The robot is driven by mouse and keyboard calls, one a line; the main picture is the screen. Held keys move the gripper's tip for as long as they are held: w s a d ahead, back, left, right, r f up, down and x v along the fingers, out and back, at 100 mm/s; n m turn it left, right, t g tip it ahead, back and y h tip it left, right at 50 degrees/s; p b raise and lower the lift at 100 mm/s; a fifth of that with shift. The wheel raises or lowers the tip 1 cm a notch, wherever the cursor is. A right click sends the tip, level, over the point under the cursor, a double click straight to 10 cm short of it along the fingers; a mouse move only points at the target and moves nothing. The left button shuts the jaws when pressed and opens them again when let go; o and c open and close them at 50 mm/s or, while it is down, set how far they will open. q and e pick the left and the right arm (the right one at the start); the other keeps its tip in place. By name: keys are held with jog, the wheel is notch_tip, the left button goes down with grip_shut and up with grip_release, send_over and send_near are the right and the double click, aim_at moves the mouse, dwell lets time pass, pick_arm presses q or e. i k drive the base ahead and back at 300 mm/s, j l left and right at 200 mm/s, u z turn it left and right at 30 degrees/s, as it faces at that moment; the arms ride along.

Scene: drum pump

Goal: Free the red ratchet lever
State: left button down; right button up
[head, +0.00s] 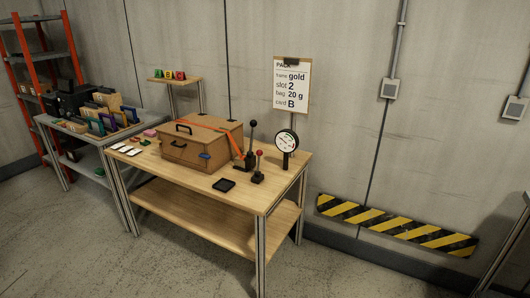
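A wooden box (200,145) with a black handle sits on the wooden table (262,196). A red-orange strap (222,129) runs over the box and slants down its right side. Near its lower end stands a tall black lever (252,139) with a black knob on a dark base. A shorter lever with a red knob (259,154) stands just to the right on a small black base. Which of these is the red ratchet lever I cannot tell at this size. Neither of my grippers is in view.
A round gauge (286,142) stands at the table's right end. A small black tray (223,184) lies at the front, with bare tabletop around it. White cards (126,150) lie left. A cluttered side table (62,126) stands further left. Floor in front is clear.

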aim_at(259, 152)
jog(key=i+l, duration=0.4)
jog(key=i+l+z, duration=0.1)
jog(key=i+l, duration=0.3)
jog(key=i, duration=0.15)
jog(key=i+l+z, duration=0.1)
jog(key=i+l, duration=0.65)
jog(key=i, duration=0.3)
